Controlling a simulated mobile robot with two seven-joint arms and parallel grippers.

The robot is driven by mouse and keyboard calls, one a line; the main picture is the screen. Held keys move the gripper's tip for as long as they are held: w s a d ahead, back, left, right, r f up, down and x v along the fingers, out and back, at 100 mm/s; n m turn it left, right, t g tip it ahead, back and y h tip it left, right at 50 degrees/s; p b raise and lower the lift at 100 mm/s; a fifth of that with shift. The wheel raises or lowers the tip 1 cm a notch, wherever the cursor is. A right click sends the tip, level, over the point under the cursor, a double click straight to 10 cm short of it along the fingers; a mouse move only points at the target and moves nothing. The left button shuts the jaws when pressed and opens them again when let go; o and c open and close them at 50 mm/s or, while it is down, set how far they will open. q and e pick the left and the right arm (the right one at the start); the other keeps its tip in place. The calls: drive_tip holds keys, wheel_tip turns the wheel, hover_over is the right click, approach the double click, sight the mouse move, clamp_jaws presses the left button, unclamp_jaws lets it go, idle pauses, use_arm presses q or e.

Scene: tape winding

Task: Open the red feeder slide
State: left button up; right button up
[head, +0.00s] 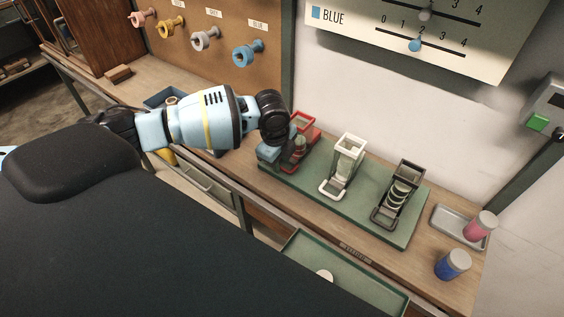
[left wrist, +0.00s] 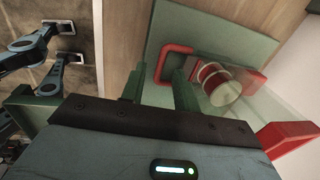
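The red feeder (head: 301,140) stands at the left end of a green board, partly hidden by my left gripper in the head view. In the head view the left gripper (head: 271,155) is at the feeder's front left. My right gripper is not in view.
The green board (head: 318,200) also carries a white feeder (head: 345,160) and a black feeder (head: 398,195). A grey tray (head: 443,219) with a pink jar (head: 481,226) and a blue jar (head: 453,264) are at the right. Coloured spools (head: 247,54) hang on the back board.

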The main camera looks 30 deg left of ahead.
use_arm(q)
drive_tip(key=shift+w+f, duration=0.15)
drive_tip(key=shift+f, duration=0.65)
drive_tip(key=shift+c, duration=0.4)
clamp_jaws()
